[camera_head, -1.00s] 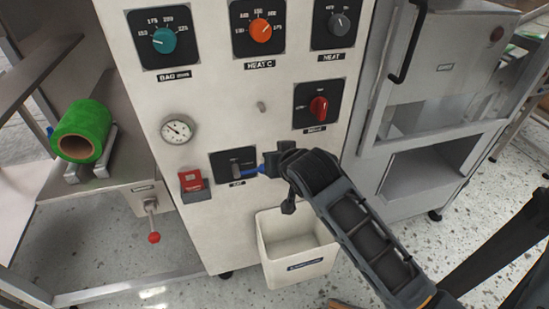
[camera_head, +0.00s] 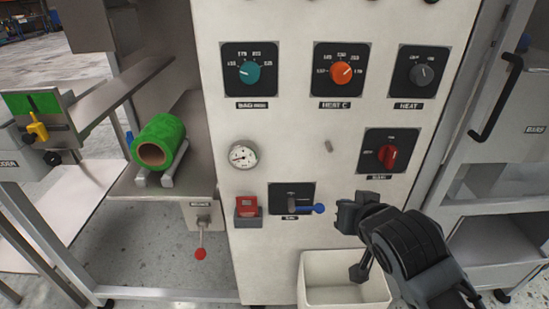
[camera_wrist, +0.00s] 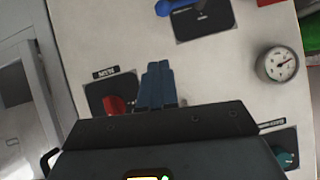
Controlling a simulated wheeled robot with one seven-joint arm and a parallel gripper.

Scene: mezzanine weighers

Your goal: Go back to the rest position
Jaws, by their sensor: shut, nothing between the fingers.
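My gripper (camera_head: 346,213) is in front of the white machine panel (camera_head: 340,170), just right of the blue-tipped lever (camera_head: 305,208) and apart from it. Its fingers are shut with nothing between them. In the wrist view the shut fingers (camera_wrist: 158,84) point over the panel, with the lever's blue end (camera_wrist: 172,7) at the top edge. The lever lies sideways with its blue tip to the right.
A teal knob (camera_head: 249,72), an orange knob (camera_head: 341,72), a grey knob (camera_head: 421,75) and a red switch (camera_head: 387,156) sit on the panel. A white bin (camera_head: 325,268) is below. A green roll (camera_head: 159,142) lies at left. A grey cabinet (camera_head: 520,130) stands at right.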

